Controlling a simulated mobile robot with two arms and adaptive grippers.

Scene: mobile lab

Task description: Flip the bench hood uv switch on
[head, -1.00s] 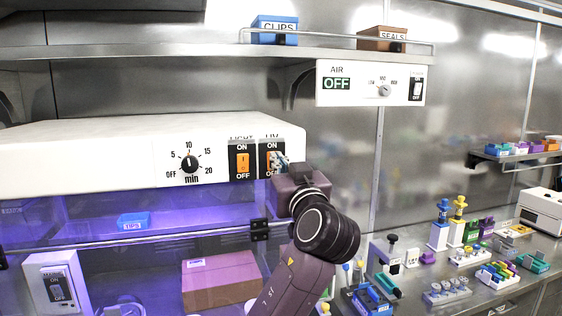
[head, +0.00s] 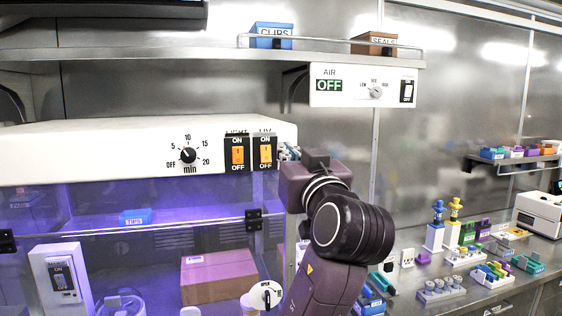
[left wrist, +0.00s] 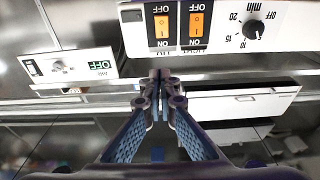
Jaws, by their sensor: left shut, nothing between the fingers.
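The bench hood (head: 90,150) is a white housing with a violet-lit space below. Its UV switch (head: 265,151) is an orange rocker on a black plate, right of the matching light switch (head: 237,153). Both stand uncovered, ON label above and OFF below; I cannot tell which way the UV rocker is tipped. My left gripper (head: 287,152) is just right of the UV switch, shut and empty. In the left wrist view the panel is upside down: the UV switch (left wrist: 161,25) is above the shut fingertips (left wrist: 161,82), apart from them. My right gripper is out of view.
A timer dial (head: 188,155) is left of the switches. An AIR control box (head: 362,86) hangs under the shelf at upper right. Racks and small lab items crowd the bench (head: 470,302) at lower right. Below the hood is a brown box (head: 218,277).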

